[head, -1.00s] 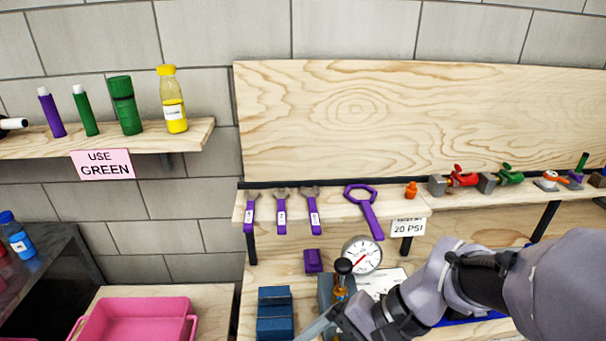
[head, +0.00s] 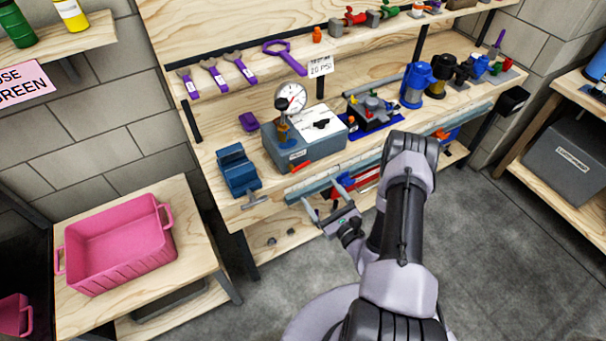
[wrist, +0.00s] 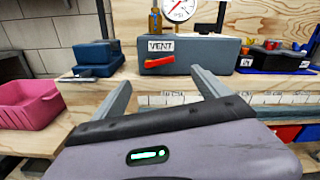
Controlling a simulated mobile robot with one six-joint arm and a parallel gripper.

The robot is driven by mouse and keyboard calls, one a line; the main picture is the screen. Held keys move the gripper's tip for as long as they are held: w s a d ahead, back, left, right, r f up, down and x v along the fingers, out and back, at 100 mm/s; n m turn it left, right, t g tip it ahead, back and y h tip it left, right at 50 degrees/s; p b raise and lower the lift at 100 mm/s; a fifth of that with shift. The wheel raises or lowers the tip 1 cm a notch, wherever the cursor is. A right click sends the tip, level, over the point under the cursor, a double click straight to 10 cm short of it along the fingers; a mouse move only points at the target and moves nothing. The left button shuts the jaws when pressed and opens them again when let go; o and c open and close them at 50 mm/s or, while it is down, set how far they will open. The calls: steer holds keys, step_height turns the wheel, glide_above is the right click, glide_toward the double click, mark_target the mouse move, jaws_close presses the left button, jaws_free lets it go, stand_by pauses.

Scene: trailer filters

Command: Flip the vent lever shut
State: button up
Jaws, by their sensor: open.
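The vent lever is a red-orange handle (wrist: 159,61) on the front of a grey-blue box (wrist: 203,48), below a VENT label (wrist: 160,45) in the wrist view. It lies nearly level, pointing right with a slight upward tilt. In the head view the lever (head: 301,166) shows at the lower front of the box (head: 282,155), which carries a round gauge (head: 291,98). My gripper (head: 327,208) is open and empty, in front of and below the box, apart from the lever. In the wrist view its two fingers (wrist: 155,75) spread to either side of the lever.
A blue vise (head: 238,170) stands left of the box on the wooden bench. A tray of parts (head: 374,112) and blue and black filter housings (head: 417,85) stand to the right. A pink bin (head: 118,240) sits on a lower table at left. The floor at right is clear.

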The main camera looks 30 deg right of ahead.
mark_target(301, 167)
steer(key=w, duration=0.3)
steer(key=w+b, duration=0.1)
steer(key=w, duration=0.6)
steer(key=shift+w+a, duration=0.25)
steer(key=shift+w, duration=0.1)
steer(key=c, duration=1.4)
steer(key=shift+f+m+b, duration=0.25)
steer(key=shift+m+b, duration=0.35)
steer(key=shift+m, duration=0.8)
steer(key=o, duration=1.4)
